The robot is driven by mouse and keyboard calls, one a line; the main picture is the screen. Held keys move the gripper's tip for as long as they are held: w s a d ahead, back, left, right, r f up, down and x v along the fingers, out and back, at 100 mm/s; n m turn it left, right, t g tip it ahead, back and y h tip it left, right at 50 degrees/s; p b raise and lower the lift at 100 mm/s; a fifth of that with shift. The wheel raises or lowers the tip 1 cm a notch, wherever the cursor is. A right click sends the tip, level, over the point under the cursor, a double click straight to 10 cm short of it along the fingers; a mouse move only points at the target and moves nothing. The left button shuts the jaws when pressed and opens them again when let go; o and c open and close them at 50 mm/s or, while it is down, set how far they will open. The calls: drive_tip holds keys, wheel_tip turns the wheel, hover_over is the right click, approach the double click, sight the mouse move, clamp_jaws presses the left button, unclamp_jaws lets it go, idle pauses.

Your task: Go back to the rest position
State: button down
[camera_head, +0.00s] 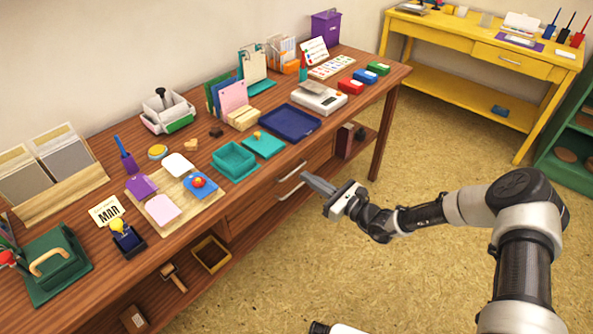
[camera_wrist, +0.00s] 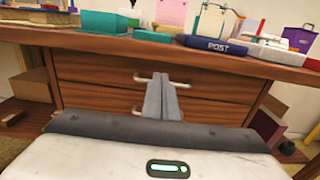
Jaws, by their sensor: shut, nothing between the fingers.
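My gripper (camera_head: 318,187) is in the air in front of the wooden desk (camera_head: 225,201), near the drawer handles. Its two fingers are together and hold nothing. In the wrist view my gripper (camera_wrist: 162,98) points at the desk's closed drawers (camera_wrist: 100,95), with the fingertips overlapping the handles in the picture. I cannot tell from the picture how far the tips are from the drawer fronts.
The desk top holds inkpads on a wooden tray (camera_head: 157,210), a teal open box (camera_head: 233,160), a navy tray (camera_head: 290,122) and a scale (camera_head: 318,97). A yellow table (camera_head: 480,45) and a green shelf (camera_head: 570,150) stand at the right. The floor (camera_head: 420,160) between is clear.

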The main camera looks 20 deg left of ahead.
drive_tip(key=v, duration=0.7)
drive_tip(key=s+d+r+n+g+h, duration=0.3)
drive_tip(key=s+r+n+g, duration=0.15)
drive_tip(key=r+n, duration=0.25)
drive_tip(key=s+d+r+n+g+h, duration=0.3)
drive_tip(key=s+r+n+g, duration=0.1)
drive_tip(key=s+r+n, duration=0.3)
drive_tip(key=s+d+r+n+t+h+p, duration=0.1)
drive_tip(key=s+d+r+n+t+h, duration=0.45)
drive_tip(key=d+r, duration=0.55)
drive_tip(key=s+d+r+n+t+h+p, duration=0.1)
drive_tip(key=s+d+r+n+t+h, duration=0.2)
drive_tip(key=s+d+r+h, duration=0.55)
drive_tip(key=d+r+y+p, duration=0.1)
drive_tip(key=d+r+p, duration=0.1)
drive_tip(key=r+p, duration=0.8)
drive_tip(key=d+r+y+p, duration=0.1)
drive_tip(key=r+y+p, duration=0.1)
drive_tip(key=r+p, duration=0.9)
drive_tip(key=shift+s+d+r+g, duration=0.15)
drive_tip(key=shift+d+r+g, duration=0.2)
drive_tip(key=shift+r, duration=0.15)
drive_tip(key=shift+m, duration=0.25)
